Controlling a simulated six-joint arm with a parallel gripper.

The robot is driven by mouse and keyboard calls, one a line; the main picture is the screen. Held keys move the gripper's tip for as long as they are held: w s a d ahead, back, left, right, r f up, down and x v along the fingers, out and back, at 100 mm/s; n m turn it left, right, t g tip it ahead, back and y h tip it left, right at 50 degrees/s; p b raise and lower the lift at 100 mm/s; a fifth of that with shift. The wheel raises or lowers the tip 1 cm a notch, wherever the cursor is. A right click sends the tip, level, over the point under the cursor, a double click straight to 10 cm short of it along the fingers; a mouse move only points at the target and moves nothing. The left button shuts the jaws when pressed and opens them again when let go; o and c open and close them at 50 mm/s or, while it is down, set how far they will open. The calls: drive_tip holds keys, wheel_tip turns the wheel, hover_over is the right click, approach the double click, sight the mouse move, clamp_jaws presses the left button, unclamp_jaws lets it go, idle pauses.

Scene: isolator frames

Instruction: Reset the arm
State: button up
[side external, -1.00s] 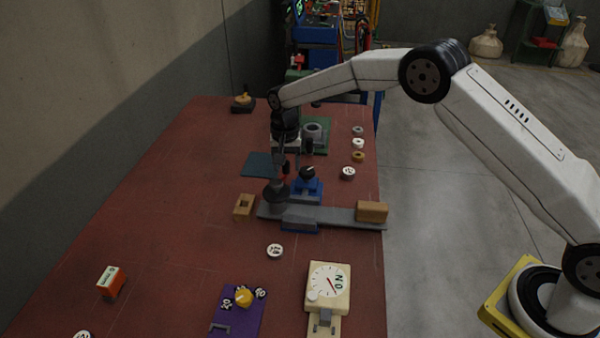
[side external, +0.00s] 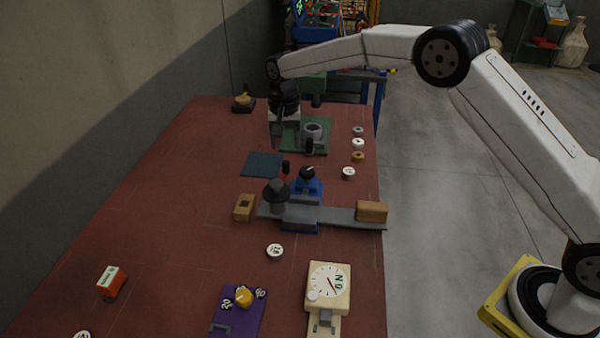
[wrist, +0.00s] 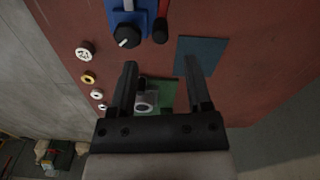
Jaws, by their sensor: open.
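My gripper (wrist: 162,82) is open and empty, with its two dark fingers spread in the wrist view. In the side view my gripper (side external: 284,143) hangs above the far part of the red table (side external: 170,215), close to a green plate (side external: 320,148) with a grey ring-shaped part on it. A grey bar (side external: 335,215) lies across a blue stand, with a dark knobbed weight (side external: 277,196) on its left end and a tan block (side external: 372,211) on its right end. My gripper is apart from both.
A dark blue mat (side external: 262,164), a black knob on the blue stand (side external: 307,173) and several small discs stand near my gripper. The table's left middle is clear.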

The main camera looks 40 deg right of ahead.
drive_tip(key=shift+r, duration=0.5)
drive_tip(key=shift+s, duration=0.1)
drive_tip(key=s+d+f+n+t, duration=0.1)
drive_tip(key=s+d+n, duration=0.2)
drive_tip(key=s, duration=1.2)
drive_tip(key=s+d+n+t, duration=0.1)
drive_tip(key=s+d+n, duration=0.3)
drive_tip(key=s, duration=1.1)
drive_tip(key=shift+s+d+f+t, duration=0.3)
drive_tip(key=shift+s+d+f, duration=0.05)
drive_tip(key=shift+d+f, duration=0.05)
